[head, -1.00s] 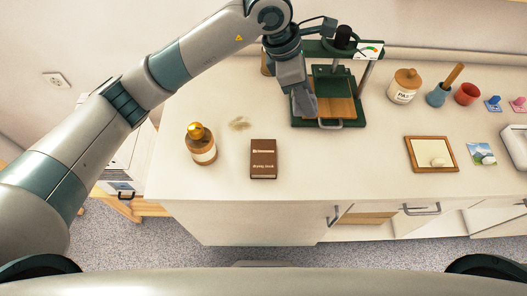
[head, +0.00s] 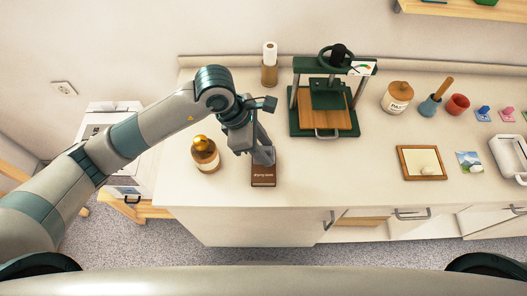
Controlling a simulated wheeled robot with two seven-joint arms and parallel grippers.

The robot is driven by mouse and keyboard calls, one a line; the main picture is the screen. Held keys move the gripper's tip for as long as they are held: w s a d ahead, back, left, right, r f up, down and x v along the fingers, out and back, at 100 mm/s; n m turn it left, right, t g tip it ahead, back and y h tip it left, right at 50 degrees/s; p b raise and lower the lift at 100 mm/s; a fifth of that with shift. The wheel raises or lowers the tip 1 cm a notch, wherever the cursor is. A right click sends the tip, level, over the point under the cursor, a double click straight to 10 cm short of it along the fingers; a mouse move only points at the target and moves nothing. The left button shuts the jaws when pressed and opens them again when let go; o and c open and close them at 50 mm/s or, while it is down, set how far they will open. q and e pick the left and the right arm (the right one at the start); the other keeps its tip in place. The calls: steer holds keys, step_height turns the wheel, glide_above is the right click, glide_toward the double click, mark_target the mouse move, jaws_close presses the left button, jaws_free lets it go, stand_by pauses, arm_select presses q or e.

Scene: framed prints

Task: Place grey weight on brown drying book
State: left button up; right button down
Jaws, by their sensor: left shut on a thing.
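The brown drying book (head: 263,177) lies flat near the front of the white counter, left of centre. Its lower part shows with its label, and its upper part is hidden behind my left gripper. My left gripper (head: 262,156) is over the book's upper part, pointing down, and is shut on the grey weight. The weight blends with the grey fingers and is mostly hidden, so I cannot tell whether it touches the book. My right gripper is out of view.
A green press (head: 322,101) stands behind to the right. A wooden frame (head: 422,149) lies farther right. The counter between book and frame is clear.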

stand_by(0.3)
arm_select(q)
steer(key=shift+f, duration=0.1)
steer(key=shift+s+f+p, duration=0.1)
steer(key=shift+f+p, duration=0.5)
steer(key=shift+f, duration=0.1)
steer(key=shift+f+p, duration=0.5)
steer(key=shift+f, duration=0.7)
steer(key=shift+f, duration=0.15)
steer(key=o, duration=1.4)
steer(key=shift+c, duration=0.2)
